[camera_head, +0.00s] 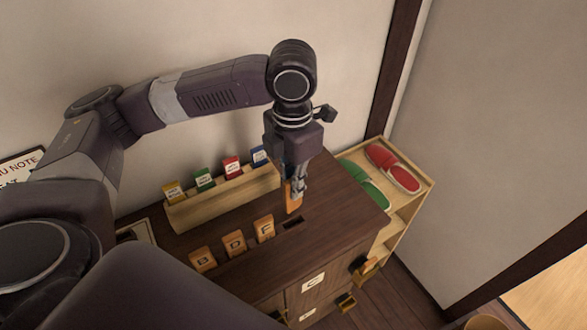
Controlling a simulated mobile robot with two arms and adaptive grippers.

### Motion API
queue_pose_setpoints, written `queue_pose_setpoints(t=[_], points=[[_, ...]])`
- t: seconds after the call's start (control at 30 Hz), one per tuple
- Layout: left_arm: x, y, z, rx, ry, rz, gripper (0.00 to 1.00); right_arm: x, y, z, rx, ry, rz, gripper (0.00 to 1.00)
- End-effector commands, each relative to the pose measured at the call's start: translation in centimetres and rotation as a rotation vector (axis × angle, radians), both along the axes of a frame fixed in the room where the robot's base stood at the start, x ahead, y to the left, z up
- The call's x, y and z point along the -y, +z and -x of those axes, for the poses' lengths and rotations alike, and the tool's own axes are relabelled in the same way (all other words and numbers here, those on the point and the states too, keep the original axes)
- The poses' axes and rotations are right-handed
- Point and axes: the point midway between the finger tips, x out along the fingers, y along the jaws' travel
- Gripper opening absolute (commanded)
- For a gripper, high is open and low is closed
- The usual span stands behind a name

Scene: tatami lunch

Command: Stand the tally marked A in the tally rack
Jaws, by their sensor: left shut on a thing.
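My left gripper (297,185) points down and is shut on an orange wooden tally (292,202). The mark on this held tally cannot be read. It is roughly upright, just behind and above a dark open slot (292,223) in the dark wooden cabinet top (337,212); I cannot tell whether its lower end touches the top. Three like tallies stand in a row left of the slot: B (203,260), D (234,243) and F (265,228). My right gripper is not in view.
A pale wooden holder (205,210) with yellow, green, red and blue cards stands behind the row, near the wall. To the right, a pale shelf (404,222) carries green slippers (368,187) and red slippers (393,167). The cabinet front has labelled drawers (313,282).

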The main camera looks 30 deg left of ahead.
Motion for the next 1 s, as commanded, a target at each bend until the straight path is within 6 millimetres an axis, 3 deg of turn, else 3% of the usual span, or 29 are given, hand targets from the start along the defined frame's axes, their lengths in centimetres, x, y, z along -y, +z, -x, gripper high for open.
queue_pose_setpoints(t=[0.33,0.9,1.0], points=[[-0.1,-0.3,-0.1,0.001,-0.112,-0.003,0.0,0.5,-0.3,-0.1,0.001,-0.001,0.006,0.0],[-0.1,-4.5,-0.1,0.002,-0.109,-0.002,0.0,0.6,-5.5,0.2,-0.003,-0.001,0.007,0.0],[-0.1,-4.9,-0.1,0.0,-0.108,-0.003,0.0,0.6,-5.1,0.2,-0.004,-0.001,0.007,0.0]])
